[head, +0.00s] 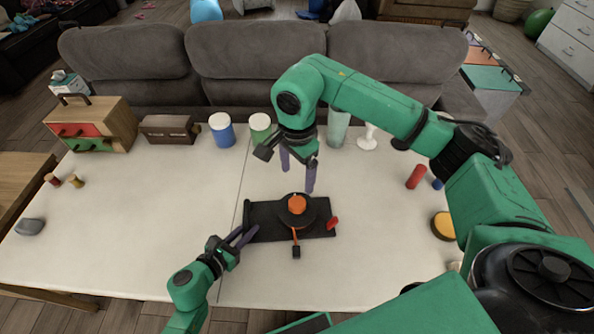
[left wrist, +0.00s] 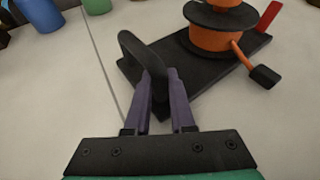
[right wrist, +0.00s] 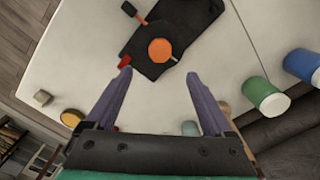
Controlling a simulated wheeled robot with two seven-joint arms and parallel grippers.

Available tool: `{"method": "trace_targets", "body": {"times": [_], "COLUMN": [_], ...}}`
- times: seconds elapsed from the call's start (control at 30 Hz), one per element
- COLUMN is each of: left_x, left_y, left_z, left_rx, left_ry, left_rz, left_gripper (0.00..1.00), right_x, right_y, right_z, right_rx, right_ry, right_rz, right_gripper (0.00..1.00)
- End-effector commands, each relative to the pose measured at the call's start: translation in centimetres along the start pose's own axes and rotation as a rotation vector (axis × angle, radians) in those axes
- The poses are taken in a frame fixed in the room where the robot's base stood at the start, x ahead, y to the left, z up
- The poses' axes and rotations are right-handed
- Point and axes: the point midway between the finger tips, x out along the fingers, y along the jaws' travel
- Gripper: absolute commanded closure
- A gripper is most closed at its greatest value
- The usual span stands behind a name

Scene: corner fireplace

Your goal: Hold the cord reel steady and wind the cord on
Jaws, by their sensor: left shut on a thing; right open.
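The cord reel has a black round flange (head: 314,216), an orange drum (left wrist: 212,38) and an orange top (head: 297,204); it stands on a black base plate (head: 262,216). An orange strip (head: 295,236) leads from the drum to a black block (head: 296,253); I cannot tell if it is cord or crank. A red piece (head: 333,223) sits at the plate's right end. My left gripper (head: 246,234) is shut on the black upright handle (left wrist: 138,50) at the plate's left end. My right gripper (head: 298,177) is open and empty, above and behind the reel.
Blue (head: 222,131) and green (head: 260,127) jars, a brown box (head: 169,129) and a drawer chest (head: 115,122) line the table's back. A red cylinder (head: 416,177) and a yellow-topped round thing (head: 443,226) are at right. The table (head: 150,220) left of the reel is mostly clear.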

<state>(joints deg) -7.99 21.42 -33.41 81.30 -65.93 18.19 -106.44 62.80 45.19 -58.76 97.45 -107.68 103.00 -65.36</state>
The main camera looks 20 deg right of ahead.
Motion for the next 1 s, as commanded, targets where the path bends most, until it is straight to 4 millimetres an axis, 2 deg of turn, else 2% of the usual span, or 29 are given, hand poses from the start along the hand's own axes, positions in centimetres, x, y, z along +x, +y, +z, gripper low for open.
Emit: {"method": "trace_targets", "body": {"times": [0.37,0.47,0.6,0.7,0.87,1.0], "left_x": [0.0,0.0,0.0,0.0,0.0,0.0], "left_y": [0.0,0.0,0.0,0.0,0.0,0.0], "left_z": [0.1,0.1,0.1,0.1,0.1,0.1], "left_rx": [0.0,0.0,0.0,0.0,0.0,0.0], "left_ry": [-0.001,-0.001,-0.001,-0.001,-0.001,-0.001], "left_rz": [0.0,0.0,0.0,0.0,0.0,0.0], "left_gripper": [1.0,1.0,1.0,1.0,1.0,1.0], "right_x": [-0.2,-0.2,-0.3,-0.3,0.3,2.8], "right_y": [0.0,-0.1,-0.1,-0.1,-0.1,0.0], "right_z": [0.0,0.1,0.1,0.1,0.0,0.0], "right_rx": [0.044,0.214,0.568,0.769,0.889,0.889], "right_ry": [-0.001,-0.001,-0.002,-0.001,0.0,0.0], "right_rz": [0.0,-0.001,0.0,0.001,0.002,0.005], "right_gripper": [0.13,0.13,0.13,0.13,0.13,0.13]}}
